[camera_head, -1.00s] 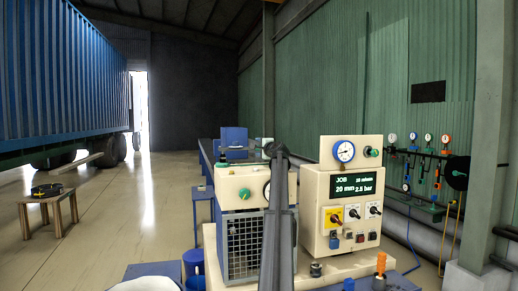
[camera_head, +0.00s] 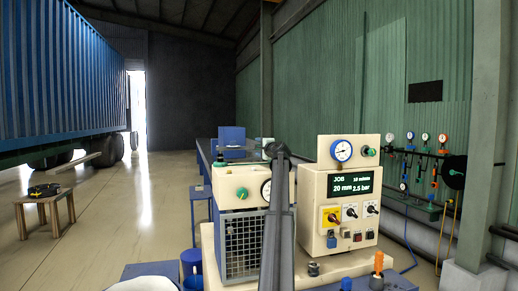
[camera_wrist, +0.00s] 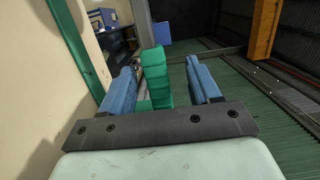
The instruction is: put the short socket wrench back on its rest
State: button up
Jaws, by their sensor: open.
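In the wrist view my gripper (camera_wrist: 163,80) is open, with one blue finger on each side. A green ribbed block, perhaps a handle (camera_wrist: 156,78), shows between the fingers, closer to the left one. A gap shows between it and the right finger; contact on the left side cannot be told. A small greyish part shows beside it, partly hidden by the left finger. I cannot tell for sure that this is the short socket wrench, and I cannot make out its rest. In the head view the gripper's fingers cannot be made out behind my dark arm.
A cream machine with a mesh front (camera_head: 240,246) and a control box (camera_head: 348,200) stand close to my arm. An orange-handled item (camera_head: 378,264) stands at the front right. A wooden stool (camera_head: 45,211) is at the left; the floor beside it is clear.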

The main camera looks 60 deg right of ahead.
jog(key=shift+v, duration=1.35)
jog(key=shift+s+a, duration=0.15)
jog(key=shift+s, duration=0.05)
jog(key=v, duration=1.3)
jog(key=shift+s+a+r, duration=0.1)
jog(key=shift+s+a, duration=0.2)
jog(key=shift+w, duration=0.1)
